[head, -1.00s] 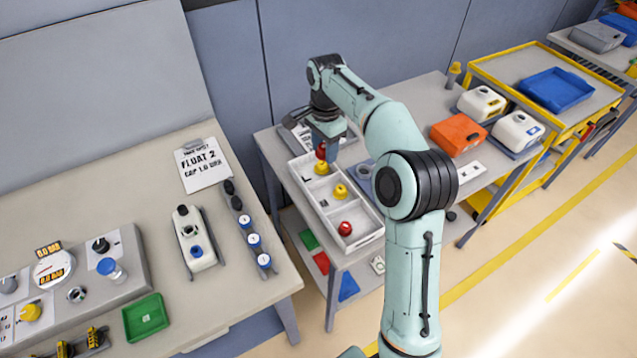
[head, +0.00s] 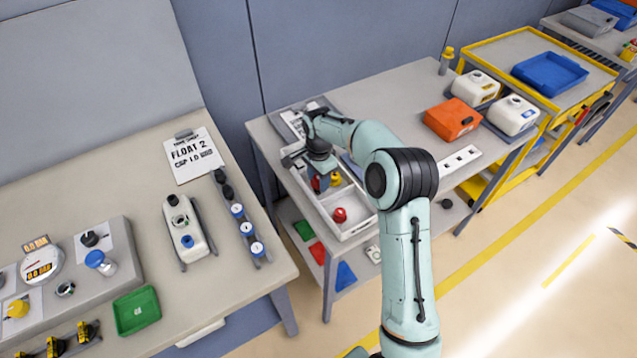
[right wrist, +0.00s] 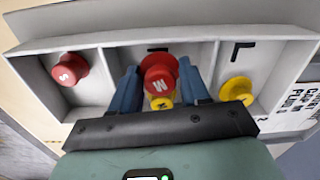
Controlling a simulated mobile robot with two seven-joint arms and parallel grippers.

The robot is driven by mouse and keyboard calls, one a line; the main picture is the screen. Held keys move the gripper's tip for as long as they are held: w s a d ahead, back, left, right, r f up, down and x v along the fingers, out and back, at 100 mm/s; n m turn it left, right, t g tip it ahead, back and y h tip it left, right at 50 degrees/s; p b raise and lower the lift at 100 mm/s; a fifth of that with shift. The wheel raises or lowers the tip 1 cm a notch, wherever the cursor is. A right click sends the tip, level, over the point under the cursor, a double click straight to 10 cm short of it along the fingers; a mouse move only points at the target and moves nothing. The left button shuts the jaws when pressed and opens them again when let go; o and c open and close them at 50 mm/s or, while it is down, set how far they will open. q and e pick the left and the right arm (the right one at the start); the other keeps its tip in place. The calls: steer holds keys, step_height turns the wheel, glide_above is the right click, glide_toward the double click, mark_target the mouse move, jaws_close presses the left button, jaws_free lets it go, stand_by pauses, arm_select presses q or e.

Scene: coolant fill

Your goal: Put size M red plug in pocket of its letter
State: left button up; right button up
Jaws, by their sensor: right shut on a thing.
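My right gripper (head: 318,178) is over the middle pocket of the white three-pocket tray (head: 366,226). It is shut on a red plug (right wrist: 160,74) whose letter reads as an upside-down M in the right wrist view. A yellow plug (right wrist: 162,102) sits in the same pocket, partly hidden by the red one. I cannot tell whether the red plug touches the pocket floor. The middle pocket's own letter is mostly hidden. A red plug marked S (right wrist: 70,68) lies in one end pocket. A yellow plug (right wrist: 237,90) lies in the other end pocket, marked L.
A printed sheet (right wrist: 299,97) lies beside the tray's L end. An orange canister (head: 453,119) and white canisters (head: 513,114) stand farther right on the same table. The left bench (head: 130,190) is separated from this table by a gap.

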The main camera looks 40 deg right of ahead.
arm_select(q)
steer(key=shift+f, duration=0.1)
arm_select(e)
steer(key=shift+f, duration=1.1)
steer(key=shift+f, duration=0.1)
steer(key=shift+f, duration=0.15)
steer(key=o, duration=1.1)
steer(key=shift+c, duration=0.2)
arm_select(q)
steer(key=shift+s, duration=0.1)
arm_select(e)
step_height(320, 180, up, 12)
steer(key=shift+f+p, duration=0.1)
steer(key=shift+p, duration=0.45)
steer(key=shift+r, duration=0.35)
arm_select(q)
steer(key=shift+w+r, duration=0.7)
steer(key=shift+r, duration=0.1)
